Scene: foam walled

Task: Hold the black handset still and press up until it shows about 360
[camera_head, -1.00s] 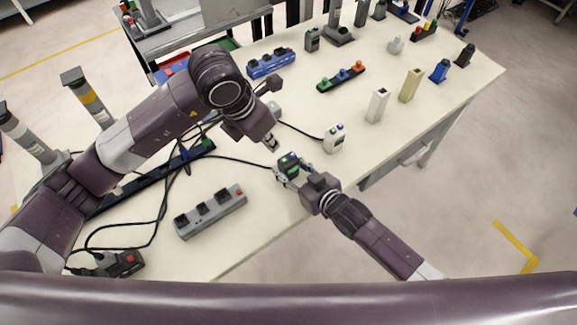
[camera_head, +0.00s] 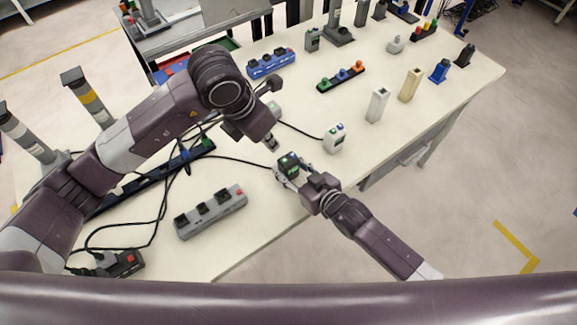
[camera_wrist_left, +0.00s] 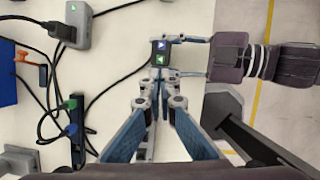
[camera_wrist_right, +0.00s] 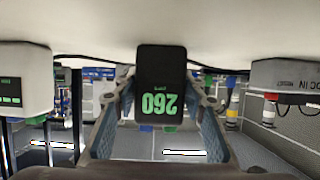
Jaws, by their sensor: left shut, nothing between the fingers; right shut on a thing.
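The black handset (camera_head: 289,160) is clamped in my right gripper (camera_head: 287,172), held near the table's front edge. Its display in the right wrist view (camera_wrist_right: 160,88) appears upside down in green digits and reads about 260. In the left wrist view the handset (camera_wrist_left: 153,52) shows a blue button (camera_wrist_left: 161,44) and a green button (camera_wrist_left: 161,59), each with an arrow mark. My left gripper (camera_head: 272,147) is shut and empty, its tips beside the handset in the head view. In the left wrist view its tips (camera_wrist_left: 158,76) lie just below the green button; contact cannot be told.
A white handset-like box (camera_head: 335,138) stands to the right. White (camera_head: 377,105) and beige (camera_head: 410,85) blocks stand further right. The table front right of the grey strip is clear.

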